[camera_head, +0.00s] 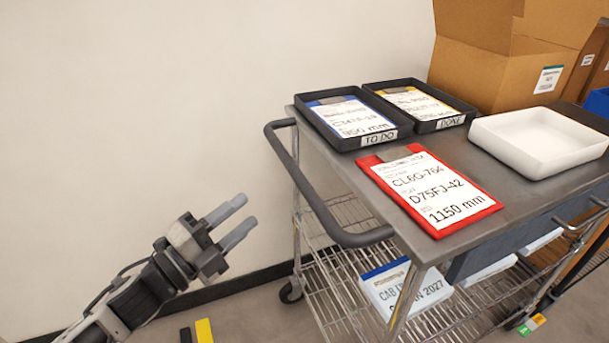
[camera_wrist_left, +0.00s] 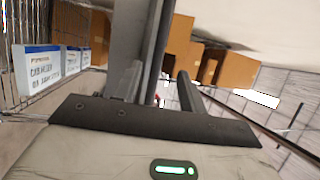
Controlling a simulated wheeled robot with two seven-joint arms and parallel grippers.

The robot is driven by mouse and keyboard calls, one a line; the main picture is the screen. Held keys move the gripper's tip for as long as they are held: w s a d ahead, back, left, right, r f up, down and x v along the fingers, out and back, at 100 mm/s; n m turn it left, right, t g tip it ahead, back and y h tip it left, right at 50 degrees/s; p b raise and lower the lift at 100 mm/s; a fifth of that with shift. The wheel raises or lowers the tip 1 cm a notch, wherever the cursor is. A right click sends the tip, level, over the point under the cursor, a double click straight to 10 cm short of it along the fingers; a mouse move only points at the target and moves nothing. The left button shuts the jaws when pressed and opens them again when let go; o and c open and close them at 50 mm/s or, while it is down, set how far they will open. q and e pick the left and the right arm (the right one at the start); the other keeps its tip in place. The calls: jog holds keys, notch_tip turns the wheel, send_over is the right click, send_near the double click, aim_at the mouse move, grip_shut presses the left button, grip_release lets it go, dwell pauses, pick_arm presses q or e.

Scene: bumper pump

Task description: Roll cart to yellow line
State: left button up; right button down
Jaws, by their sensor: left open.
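The cart (camera_head: 330,158) has a grey metal top, wire shelves below and a dark bar handle (camera_head: 318,205) on its left end. A caster (camera_head: 290,291) shows at its left. A short yellow strip (camera_head: 204,331) lies on the floor beside a black one, left of the cart, at the bottom edge. My left gripper (camera_head: 243,212) is open and empty, left of the handle and apart from it, fingers pointing up and right. Its two fingers (camera_wrist_left: 168,78) also show apart in the left wrist view. My right gripper is not in view.
On the cart top are a TO DO tray (camera_head: 392,137), a DONE tray (camera_head: 440,124), a red clipboard (camera_head: 434,231) and a white bin (camera_head: 545,170). Cardboard boxes (camera_head: 475,82) stand behind. A labelled box (camera_head: 385,270) sits on the lower shelf. A plain wall closes the left.

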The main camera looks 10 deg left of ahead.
pick_arm(q)
jog(key=p+x, duration=0.1)
jog(key=x, duration=1.4)
jog(key=shift+w+d+r, duration=0.15)
jog(key=shift+w+d, duration=0.05)
grip_shut()
